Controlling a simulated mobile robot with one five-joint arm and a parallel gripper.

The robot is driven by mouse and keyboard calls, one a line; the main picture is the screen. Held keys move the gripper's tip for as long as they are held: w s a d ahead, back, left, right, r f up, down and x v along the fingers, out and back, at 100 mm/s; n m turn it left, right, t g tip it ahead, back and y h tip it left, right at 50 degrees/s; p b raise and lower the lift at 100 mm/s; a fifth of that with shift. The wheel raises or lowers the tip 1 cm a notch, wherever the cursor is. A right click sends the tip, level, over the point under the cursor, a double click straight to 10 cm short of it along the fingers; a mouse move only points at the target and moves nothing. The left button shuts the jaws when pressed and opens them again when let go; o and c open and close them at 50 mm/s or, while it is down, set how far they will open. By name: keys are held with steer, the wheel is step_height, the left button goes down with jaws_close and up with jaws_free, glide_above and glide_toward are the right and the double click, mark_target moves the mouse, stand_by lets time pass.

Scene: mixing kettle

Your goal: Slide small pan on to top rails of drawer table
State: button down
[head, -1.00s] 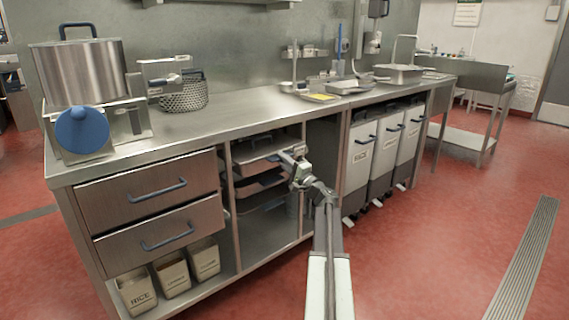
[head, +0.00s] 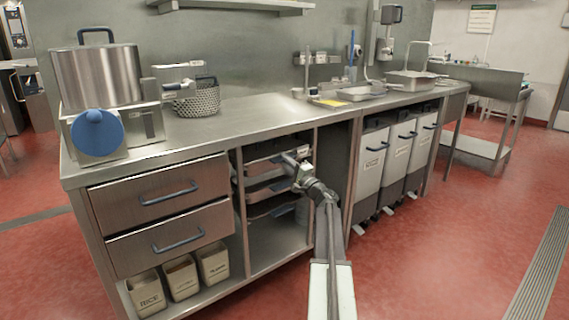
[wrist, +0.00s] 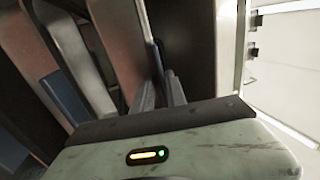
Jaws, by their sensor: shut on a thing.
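A small shallow metal pan (head: 266,165) is at the top of the open rack bay of the drawer table (head: 190,145), just under the counter. It appears roughly level between the side walls. My gripper (head: 297,158) is at the pan's front right edge and is shut on it. Whether the pan rests on the top rails is hidden by the front edge and the shade.
More pans (head: 268,188) sit lower in the same bay, with an open shelf beneath. Two drawers (head: 165,190) are left of the bay. White bins (head: 372,160) stand to the right. A metal upright (head: 313,185) is close beside my arm.

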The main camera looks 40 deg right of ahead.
steer(key=shift+w+f+b, duration=0.25)
steer(key=shift+b, duration=0.3)
stand_by(0.6)
steer(key=c, duration=1.3)
jaws_free()
steer(key=shift+r, duration=0.1)
steer(key=o, duration=0.5)
steer(key=shift+s, duration=0.1)
steer(key=b+v, duration=0.2)
steer(key=v, duration=0.5)
